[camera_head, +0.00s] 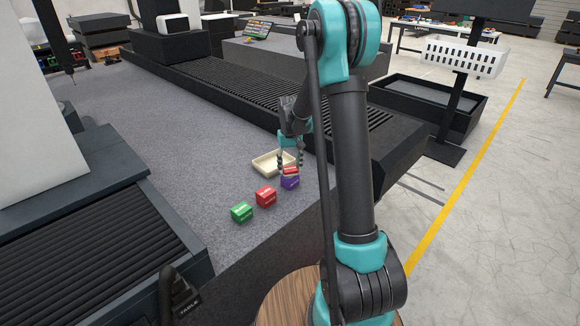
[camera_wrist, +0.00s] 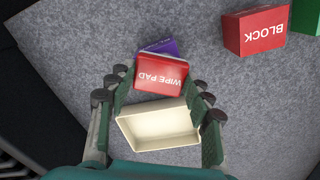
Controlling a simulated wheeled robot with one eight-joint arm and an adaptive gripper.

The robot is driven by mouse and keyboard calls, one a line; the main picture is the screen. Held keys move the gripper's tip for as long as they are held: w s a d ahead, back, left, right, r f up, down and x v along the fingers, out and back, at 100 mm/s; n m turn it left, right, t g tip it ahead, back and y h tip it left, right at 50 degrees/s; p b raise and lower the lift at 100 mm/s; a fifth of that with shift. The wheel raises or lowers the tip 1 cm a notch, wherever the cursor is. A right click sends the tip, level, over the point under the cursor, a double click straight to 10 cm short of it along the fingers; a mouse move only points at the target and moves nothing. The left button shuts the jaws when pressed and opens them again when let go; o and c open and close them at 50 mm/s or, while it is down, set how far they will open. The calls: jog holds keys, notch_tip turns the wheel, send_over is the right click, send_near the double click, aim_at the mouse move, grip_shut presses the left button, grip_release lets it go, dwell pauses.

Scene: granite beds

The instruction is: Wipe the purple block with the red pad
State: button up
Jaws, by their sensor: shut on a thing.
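The red wipe pad (camera_wrist: 160,75) is between the fingers of my gripper (camera_wrist: 160,88), which is shut on it. In the head view the pad (camera_head: 290,170) sits right over the purple block (camera_head: 290,183), in my gripper (camera_head: 290,165). In the wrist view the pad hides most of the purple block (camera_wrist: 163,47); only a purple edge shows beyond it. I cannot tell whether pad and block touch.
A cream tray (camera_head: 268,164) lies just behind the pad; it shows below the pad in the wrist view (camera_wrist: 125,127). A red block (camera_head: 266,197) and a green block (camera_head: 242,212) stand left of the purple block. The granite surface (camera_head: 190,150) farther left is clear.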

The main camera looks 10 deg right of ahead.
jog(key=shift+f, duration=0.6)
dwell(0.3)
jog(key=shift+d, duration=0.15)
jog(key=shift+d+r, duration=0.15)
jog(key=shift+d, duration=0.35)
dwell(0.4)
jog(key=shift+a, duration=1.35)
jog(key=shift+d, duration=0.25)
jog(key=shift+d, duration=1.1)
